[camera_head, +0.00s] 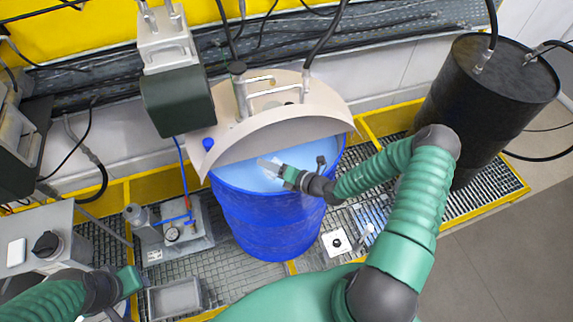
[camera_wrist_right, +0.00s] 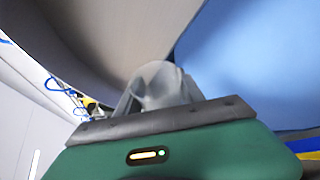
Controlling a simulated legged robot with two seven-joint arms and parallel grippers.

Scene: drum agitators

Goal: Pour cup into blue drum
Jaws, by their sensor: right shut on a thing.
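The blue drum (camera_head: 270,222) stands in the middle of the head view. A beige half-lid (camera_head: 290,115) covers its back part, and light blue liquid (camera_head: 240,178) shows in the open front. My right gripper (camera_head: 281,171) is over this opening, shut on a small translucent cup (camera_head: 266,166). The cup points left in the head view and looks tilted. In the right wrist view the cup (camera_wrist_right: 160,84) sits between the fingers, near the lid's underside. Its contents cannot be made out. My left gripper (camera_head: 131,281) is at the lower left, away from the drum; its fingers are unclear.
A black drum (camera_head: 487,85) stands at the right. A dark green motor box (camera_head: 178,100) and hoses are beside the lid. A pump with a gauge (camera_head: 172,232) and a grey tray (camera_head: 174,298) are at the left. Yellow-edged grating (camera_head: 490,190) surrounds the drums.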

